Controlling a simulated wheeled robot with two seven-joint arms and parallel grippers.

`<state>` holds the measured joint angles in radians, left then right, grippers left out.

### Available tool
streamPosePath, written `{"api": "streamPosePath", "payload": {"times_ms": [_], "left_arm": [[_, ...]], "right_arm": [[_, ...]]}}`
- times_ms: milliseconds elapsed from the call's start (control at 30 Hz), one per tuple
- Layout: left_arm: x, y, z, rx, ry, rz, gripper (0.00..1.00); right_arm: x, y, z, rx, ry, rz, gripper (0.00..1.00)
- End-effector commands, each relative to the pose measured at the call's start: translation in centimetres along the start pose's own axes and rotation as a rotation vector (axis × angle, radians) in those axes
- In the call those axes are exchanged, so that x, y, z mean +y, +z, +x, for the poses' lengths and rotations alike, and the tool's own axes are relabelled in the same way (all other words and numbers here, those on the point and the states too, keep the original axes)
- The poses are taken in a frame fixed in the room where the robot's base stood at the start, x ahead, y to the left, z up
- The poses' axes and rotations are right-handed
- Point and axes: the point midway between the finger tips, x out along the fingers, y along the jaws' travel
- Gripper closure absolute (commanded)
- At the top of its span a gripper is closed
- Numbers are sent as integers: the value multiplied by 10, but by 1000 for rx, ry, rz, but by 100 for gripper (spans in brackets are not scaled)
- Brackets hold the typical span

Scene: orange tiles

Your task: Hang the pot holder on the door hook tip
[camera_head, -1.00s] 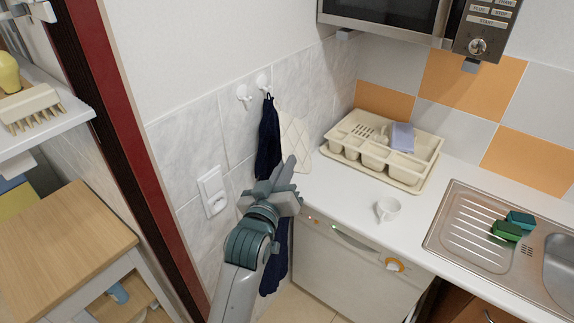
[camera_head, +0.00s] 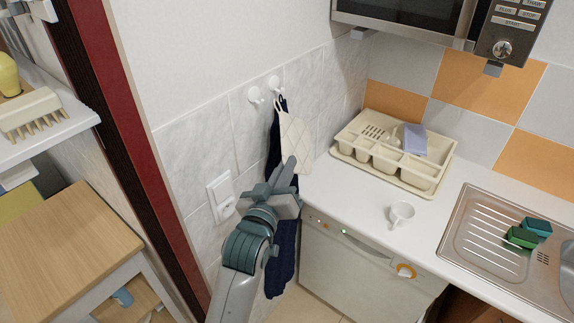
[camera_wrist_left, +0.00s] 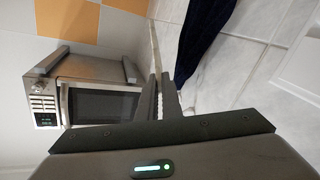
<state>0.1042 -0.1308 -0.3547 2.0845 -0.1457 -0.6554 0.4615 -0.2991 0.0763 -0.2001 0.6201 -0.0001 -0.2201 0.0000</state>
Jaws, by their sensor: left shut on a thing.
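The pot holder (camera_head: 295,142) is a cream quilted square, held upright by its lower part in my left gripper (camera_head: 287,172). Its narrow top corner, with what looks like a loop, overlaps the top of a dark blue cloth (camera_head: 285,245) just below the right white hook (camera_head: 273,84). Whether it touches that hook I cannot tell. A second white hook (camera_head: 255,96) to its left is bare. In the left wrist view the fingers (camera_wrist_left: 165,97) are close together and the dark cloth (camera_wrist_left: 205,38) hangs beside them. My right gripper is out of view.
A cream dish rack (camera_head: 395,152) and a white cup (camera_head: 401,214) stand on the white counter, right of the gripper. A microwave (camera_head: 440,22) hangs above. A wall switch (camera_head: 222,196) is left of the arm. A dark red door frame (camera_head: 125,130) borders the left.

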Motion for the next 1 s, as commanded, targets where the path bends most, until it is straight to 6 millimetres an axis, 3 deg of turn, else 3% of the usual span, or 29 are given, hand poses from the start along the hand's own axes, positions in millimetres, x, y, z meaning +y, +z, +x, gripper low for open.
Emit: {"api": "streamPosePath", "payload": {"times_ms": [1000], "left_arm": [[-2,-3,-3,1,0,-1,100]], "right_arm": [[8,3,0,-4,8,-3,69]]}}
